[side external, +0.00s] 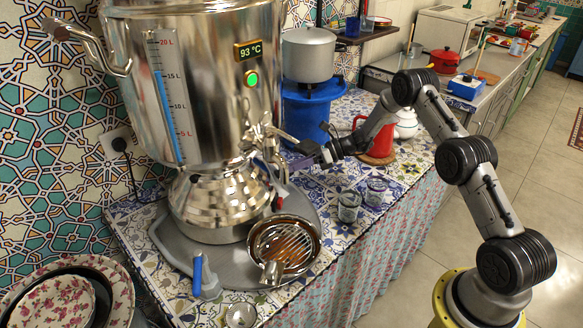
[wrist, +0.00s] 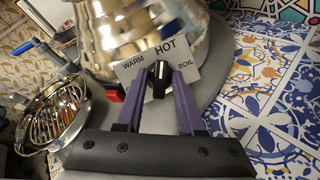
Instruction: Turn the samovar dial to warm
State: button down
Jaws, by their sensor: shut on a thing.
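The large shiny samovar (side external: 215,120) stands on a grey base plate at the left of the counter. Its dial (wrist: 158,74), a black knob with a white pointer line, sits on a pale plate (wrist: 187,54) marked WARM, HOT and BOIL. The line points up at HOT, with WARM to its left and BOIL to its right in the wrist view. My gripper (wrist: 160,80) has its purple fingers on both sides of the knob, shut on it. In the side view my gripper (side external: 296,163) reaches the samovar from the right, and the dial is not clear there.
A red switch (wrist: 115,94) sits left of the dial. A round strainer tray (side external: 285,250) stands on the base plate in front. Glasses (side external: 348,206), a red kettle (side external: 378,150) and a blue stove with a pot (side external: 308,55) stand nearby.

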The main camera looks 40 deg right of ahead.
jog(key=n+g, duration=0.1)
jog(key=n, duration=0.2)
jog(key=n+y, duration=0.1)
jog(key=n, duration=0.2)
jog(key=shift+w+g+y, duration=0.1)
jog(key=shift+g+y, duration=0.2)
jog(key=shift+g, duration=0.1)
jog(key=n+g, duration=0.1)
jog(key=n, duration=0.2)
jog(key=n+g, duration=0.1)
jog(key=n, duration=0.3)
jog(key=shift+d+g, duration=0.1)
jog(key=shift+g, duration=0.2)
jog(key=shift+n, duration=0.4)
jog(key=c, duration=0.8)
grip_release()
jog(key=shift+w, duration=0.1)
jog(key=v, duration=1.4)
jog(key=shift+f, duration=0.2)
